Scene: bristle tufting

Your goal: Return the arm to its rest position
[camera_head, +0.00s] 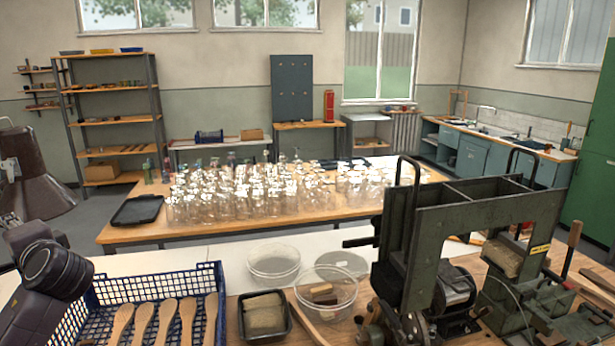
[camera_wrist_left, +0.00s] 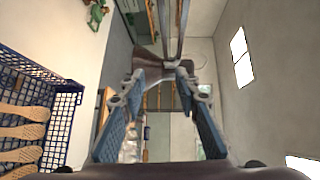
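My left arm (camera_head: 55,270) comes in at the left edge of the head view, beside and above the blue crate; its fingers cannot be made out there. In the left wrist view my left gripper (camera_wrist_left: 160,128) has its two blue-padded fingers spread wide apart, with nothing between them. My right arm and right gripper are not in view.
A blue crate (camera_head: 215,282) holding several wooden brush handles (camera_head: 143,322) lies close to my left arm; the crate also shows in the left wrist view (camera_wrist_left: 62,125). A black tray (camera_head: 246,322), clear bowls (camera_head: 273,262) and a green machine (camera_head: 465,215) stand to the right.

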